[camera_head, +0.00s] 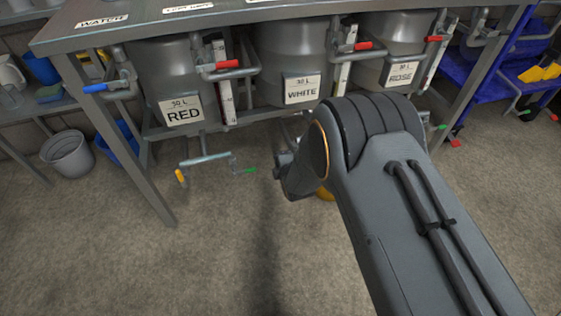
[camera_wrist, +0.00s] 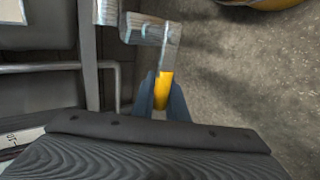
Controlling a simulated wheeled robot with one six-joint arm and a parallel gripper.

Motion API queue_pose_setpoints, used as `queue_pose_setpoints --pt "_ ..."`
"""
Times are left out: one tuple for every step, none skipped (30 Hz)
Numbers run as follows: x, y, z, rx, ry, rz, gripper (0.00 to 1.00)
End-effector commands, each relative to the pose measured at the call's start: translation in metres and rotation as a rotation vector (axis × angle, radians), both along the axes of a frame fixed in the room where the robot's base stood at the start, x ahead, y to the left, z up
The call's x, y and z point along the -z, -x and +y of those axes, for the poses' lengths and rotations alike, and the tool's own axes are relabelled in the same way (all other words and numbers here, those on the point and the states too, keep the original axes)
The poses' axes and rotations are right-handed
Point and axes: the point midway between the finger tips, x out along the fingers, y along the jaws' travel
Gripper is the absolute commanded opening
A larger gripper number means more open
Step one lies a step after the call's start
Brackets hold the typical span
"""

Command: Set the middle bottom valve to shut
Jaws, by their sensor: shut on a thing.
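In the wrist view, a yellow valve handle (camera_wrist: 163,86) sits between the two blue-grey fingers of my gripper (camera_wrist: 163,100), which are shut on it. The handle joins a grey metal valve body (camera_wrist: 148,30) just beyond the fingers. In the head view, my arm reaches under the middle tank, marked WHITE (camera_head: 302,88), and hides the handle and my fingertips. I cannot tell from these views whether the valve is open or shut.
Left of my arm, under the tank marked RED (camera_head: 185,112), a pipe has another yellow handle (camera_head: 180,177) and a green one (camera_head: 250,170). Red-handled valves (camera_head: 228,64) sit higher up. A table leg (camera_head: 130,140) and grey bucket (camera_head: 68,155) stand left. The front floor is clear.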

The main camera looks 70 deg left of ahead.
Motion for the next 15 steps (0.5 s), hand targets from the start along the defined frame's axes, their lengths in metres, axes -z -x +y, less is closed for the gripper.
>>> queue_pose_setpoints --pt "0.004 0.005 -0.002 -0.008 0.008 0.000 0.18" --pt "0.004 0.004 -0.002 -0.006 0.007 0.000 0.21" --pt "0.004 0.003 -0.002 -0.005 0.006 0.000 0.21" --pt "0.003 0.002 -0.002 -0.004 0.006 0.000 0.21" --pt "0.003 0.001 -0.002 -0.003 0.005 0.000 0.21" --pt "0.002 0.000 -0.002 0.000 0.004 0.000 0.21" --pt "0.002 -0.001 -0.003 0.001 0.004 0.000 0.21" --pt "0.002 -0.002 -0.003 0.001 0.004 0.001 0.21" --pt "0.002 -0.003 -0.003 0.003 0.003 0.001 0.21" --pt "0.001 -0.003 -0.003 0.004 0.003 0.000 0.21" --pt "0.001 -0.004 -0.003 0.004 0.003 0.000 0.21" --pt "0.000 -0.004 -0.004 0.004 0.003 0.000 0.21" --pt "-0.001 -0.003 -0.005 0.004 0.003 0.001 0.21" --pt "-0.003 -0.003 -0.007 0.004 0.003 0.000 0.21" --pt "-0.006 -0.002 -0.010 0.004 0.002 0.000 0.21"
